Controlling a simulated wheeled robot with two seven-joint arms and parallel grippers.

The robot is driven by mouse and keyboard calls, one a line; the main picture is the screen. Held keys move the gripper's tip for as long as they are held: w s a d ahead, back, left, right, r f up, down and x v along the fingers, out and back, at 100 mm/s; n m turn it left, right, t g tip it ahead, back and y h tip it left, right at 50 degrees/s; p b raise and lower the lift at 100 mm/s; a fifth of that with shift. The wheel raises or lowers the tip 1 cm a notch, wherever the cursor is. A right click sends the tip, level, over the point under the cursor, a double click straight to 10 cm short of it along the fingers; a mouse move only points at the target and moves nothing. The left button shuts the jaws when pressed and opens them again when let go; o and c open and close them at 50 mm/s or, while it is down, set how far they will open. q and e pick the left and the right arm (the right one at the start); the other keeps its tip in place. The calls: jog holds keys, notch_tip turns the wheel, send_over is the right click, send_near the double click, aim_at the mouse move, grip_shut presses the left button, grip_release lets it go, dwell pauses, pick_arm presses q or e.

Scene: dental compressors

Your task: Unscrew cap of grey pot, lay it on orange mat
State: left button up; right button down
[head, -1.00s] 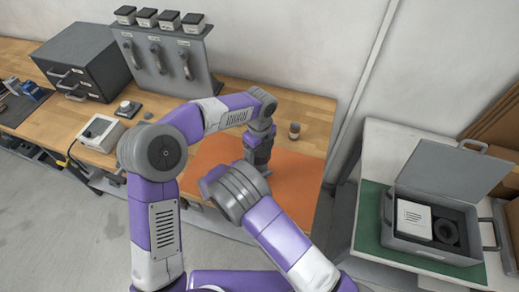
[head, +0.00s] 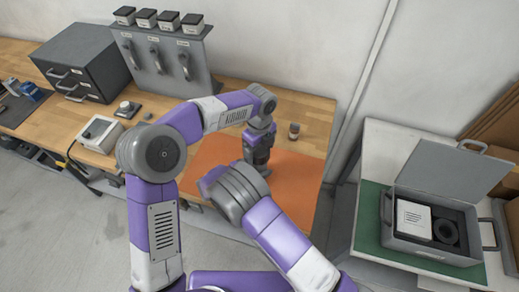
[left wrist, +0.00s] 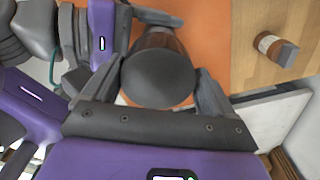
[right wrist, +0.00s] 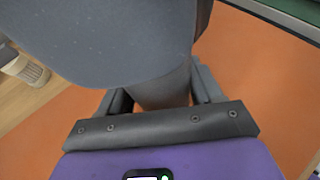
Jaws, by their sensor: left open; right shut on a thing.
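The grey pot is over the orange mat (head: 292,180). In the left wrist view its round dark grey cap (left wrist: 158,78) faces me, with a brownish side behind it. My left gripper (left wrist: 160,82) is open, one finger on each side of the cap. My right gripper (right wrist: 162,92) is shut on the grey pot (right wrist: 163,92), whose body shows between its fingers. A large smooth grey rounded shape covers the upper left of the right wrist view; I cannot tell whether it is the cap. In the head view my arms mostly hide the pot.
A grey control box (head: 101,133) and a drawer cabinet (head: 82,62) are on the left of the bench. An open grey case (head: 432,243) is on the right table. The mat's right part is clear.

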pick_arm(q)
notch_tip(320, 180, up, 4)
jog(key=shift+a+f, duration=0.15)
jog(key=shift+f, duration=0.05)
jog(key=shift+c, duration=0.3)
jog(key=shift+r+m, duration=1.5)
jog(key=shift+r, duration=0.05)
jog(key=shift+f, duration=3.85)
jog(key=shift+c, duration=0.5)
jog(key=c, duration=0.9)
jog(key=shift+n, duration=1.6)
jog(key=shift+c, duration=0.3)
jog(key=o, duration=1)
jog(key=shift+c, duration=0.2)
jog(key=shift+o, duration=0.8)
jog(key=shift+s, duration=0.1)
